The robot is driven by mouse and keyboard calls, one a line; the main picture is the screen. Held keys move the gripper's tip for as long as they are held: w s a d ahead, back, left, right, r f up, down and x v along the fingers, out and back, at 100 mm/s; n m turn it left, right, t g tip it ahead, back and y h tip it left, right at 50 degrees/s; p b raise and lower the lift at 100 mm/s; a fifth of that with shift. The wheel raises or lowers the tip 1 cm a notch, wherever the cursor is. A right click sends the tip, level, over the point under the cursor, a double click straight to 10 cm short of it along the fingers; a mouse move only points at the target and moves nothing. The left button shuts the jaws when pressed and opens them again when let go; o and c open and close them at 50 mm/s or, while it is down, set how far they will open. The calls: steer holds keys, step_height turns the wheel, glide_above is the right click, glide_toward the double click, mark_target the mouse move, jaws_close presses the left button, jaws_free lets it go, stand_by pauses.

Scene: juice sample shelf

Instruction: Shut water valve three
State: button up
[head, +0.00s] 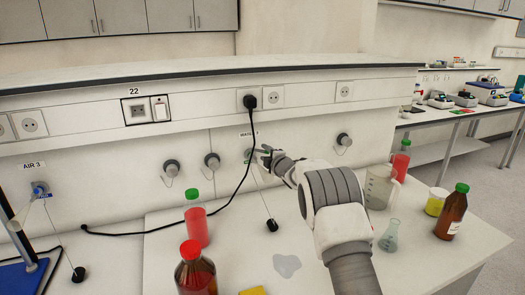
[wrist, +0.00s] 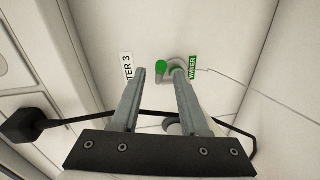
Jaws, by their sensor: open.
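The water valve three (wrist: 162,67) has a green end and a green tag reading WATER in the wrist view, with a label ending in "TER 3" (wrist: 128,68) beside it on the white panel. In the head view the valve (head: 248,154) is a small green part on the wall panel, partly hidden by my gripper. My gripper (head: 264,153) is open in front of the panel at the valve. In the wrist view the two grey fingers of my gripper (wrist: 159,73) stand apart, with the valve's parts between and beyond their tips; contact cannot be told.
A black cable hangs from a plug (head: 250,102) past the valve to the bench. Red bottles (head: 196,222), a brown bottle (head: 452,212), a beaker (head: 380,187) and a small flask (head: 390,236) stand on the bench.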

mark_target(260, 151)
steer(key=shift+p+x, duration=0.45)
steer(key=shift+x, duration=1.05)
jaws_close()
stand_by(0.5)
